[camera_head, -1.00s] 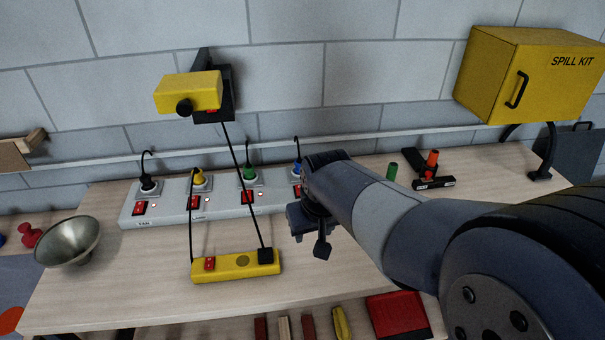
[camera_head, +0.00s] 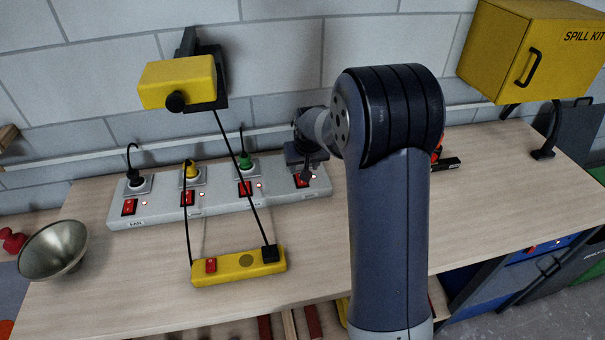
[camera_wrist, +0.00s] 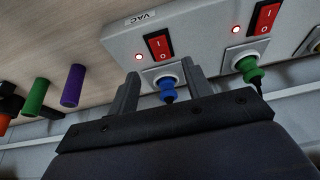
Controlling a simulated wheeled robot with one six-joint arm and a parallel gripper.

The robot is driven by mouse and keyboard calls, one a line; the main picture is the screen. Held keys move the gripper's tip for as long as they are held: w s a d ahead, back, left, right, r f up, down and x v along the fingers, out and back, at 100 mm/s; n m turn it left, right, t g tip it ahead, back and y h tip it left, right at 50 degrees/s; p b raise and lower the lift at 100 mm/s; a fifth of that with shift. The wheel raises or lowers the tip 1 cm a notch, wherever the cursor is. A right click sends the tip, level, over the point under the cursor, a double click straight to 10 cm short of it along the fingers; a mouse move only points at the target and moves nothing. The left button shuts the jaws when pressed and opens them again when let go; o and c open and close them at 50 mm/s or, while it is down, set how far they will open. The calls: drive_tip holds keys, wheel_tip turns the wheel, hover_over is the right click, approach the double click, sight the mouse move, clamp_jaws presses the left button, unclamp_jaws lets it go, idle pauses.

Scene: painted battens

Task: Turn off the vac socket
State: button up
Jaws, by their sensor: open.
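The grey power strip (camera_head: 218,203) lies on the bench. In the wrist view its end socket, marked VAC (camera_wrist: 140,18), holds a blue plug (camera_wrist: 167,86). Beside the plug is the vac socket's red rocker switch (camera_wrist: 158,44), with a lit red lamp (camera_wrist: 138,57). The same switch shows at the strip's right end in the head view (camera_head: 302,181). My gripper (camera_wrist: 161,69) is open, with its fingers on either side of the blue plug; contact cannot be told. In the head view my gripper (camera_head: 307,167) hides the blue plug.
The strip also carries a green plug (camera_head: 244,161), a yellow plug (camera_head: 190,171) and a black plug (camera_head: 134,177), each beside a red switch. A yellow bar (camera_head: 227,267) lies in front. A yellow box on a bracket (camera_head: 178,84) hangs above. A metal bowl (camera_head: 53,250) stands left.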

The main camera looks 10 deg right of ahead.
sight(302, 182)
drive_tip(key=p+x, duration=0.1)
drive_tip(key=x, duration=0.6)
drive_tip(key=shift+w+f+p, duration=0.15)
drive_tip(key=shift+p, duration=0.2)
drive_tip(key=c, duration=1)
drive_tip(key=shift+w+g+p, duration=0.15)
drive_tip(key=shift+w+g, duration=0.05)
drive_tip(key=shift+g, duration=0.45)
drive_tip(key=shift+w+g+p, duration=0.15)
drive_tip(key=shift+w+g, duration=0.05)
drive_tip(key=shift+g, duration=0.45)
drive_tip(key=o, duration=1)
